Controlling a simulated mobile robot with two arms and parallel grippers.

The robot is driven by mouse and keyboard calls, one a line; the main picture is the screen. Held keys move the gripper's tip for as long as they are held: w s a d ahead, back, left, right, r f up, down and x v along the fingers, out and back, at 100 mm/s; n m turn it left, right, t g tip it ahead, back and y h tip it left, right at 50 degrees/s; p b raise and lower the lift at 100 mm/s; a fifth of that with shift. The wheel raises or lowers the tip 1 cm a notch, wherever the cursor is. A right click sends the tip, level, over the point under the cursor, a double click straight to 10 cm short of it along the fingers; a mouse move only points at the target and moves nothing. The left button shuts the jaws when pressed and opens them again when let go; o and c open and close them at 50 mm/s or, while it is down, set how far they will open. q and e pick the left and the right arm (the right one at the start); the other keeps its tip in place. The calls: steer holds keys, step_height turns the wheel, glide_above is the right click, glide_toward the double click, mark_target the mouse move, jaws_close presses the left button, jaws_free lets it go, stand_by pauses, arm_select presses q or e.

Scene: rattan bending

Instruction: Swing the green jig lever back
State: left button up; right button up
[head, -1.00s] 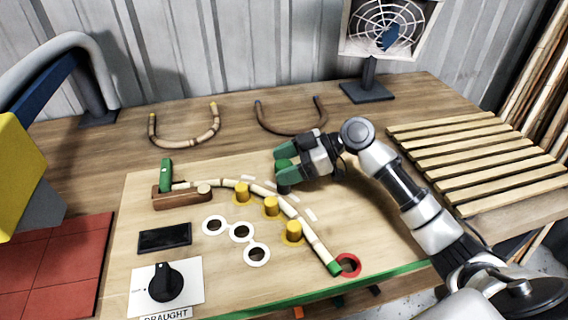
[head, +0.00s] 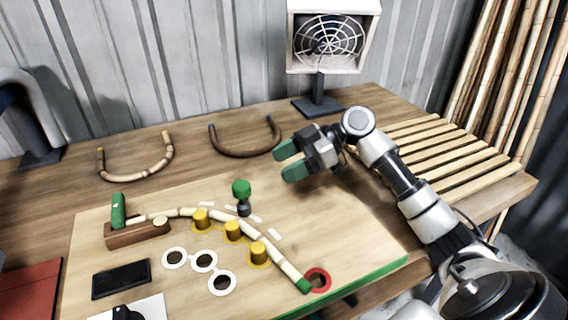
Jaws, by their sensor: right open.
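A green upright handle (head: 118,210) stands at the left end of the brown wooden clamp block (head: 138,234) on the jig board. A green ball knob (head: 241,188) on a short dark post stands behind the middle of the bent cane. I cannot tell for sure which of the two is the jig lever. The bent cane (head: 180,212) runs from the clamp block past yellow pegs (head: 233,230) to its green tip near a red ring (head: 318,280). My right gripper (head: 284,163) is open and empty, behind and to the right of the knob, apart from it. My left gripper is out of view.
Two U-shaped canes, a light one (head: 136,170) and a dark one (head: 245,150), lie behind the board. A fan (head: 326,42) stands at the back. A slatted rack (head: 440,160) is at right. The board's right part is clear.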

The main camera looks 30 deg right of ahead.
mark_target(243, 199)
steer(key=shift+c, duration=1.1)
steer(key=m+h+p, duration=0.1)
steer(key=m+p, duration=0.1)
steer(key=m, duration=0.1)
steer(key=s+m+t+p, duration=0.1)
steer(key=m+p, duration=0.1)
steer(key=s+d+m+h+p, duration=0.1)
steer(key=m+p, duration=0.1)
steer(key=m, duration=0.1)
steer(key=shift+d+r+m+h, duration=0.1)
steer(key=shift+r+m+h, duration=0.05)
steer(key=shift+m+h, duration=0.15)
jaws_close()
steer(key=shift+s+r+m+t+h+p, duration=0.85)
steer(key=shift+s+m+h+p, duration=1.6)
steer(key=shift+m+p, duration=4.1)
steer(key=w+a+f, duration=0.1)
steer(key=f, duration=0.1)
steer(key=w+a+f+m+b, duration=0.1)
steer(key=a+f, duration=0.1)
steer(key=w+a+f+m+y, duration=0.1)
steer(key=w+a+f, duration=0.1)
steer(key=shift+w, duration=0.1)
steer(key=shift+w+a, duration=0.75)
steer(key=shift+w, duration=0.15)
steer(key=shift+w+a+f+p, duration=0.15)
steer(key=shift+w+a+p, duration=0.15)
steer(key=shift+w+a, duration=0.2)
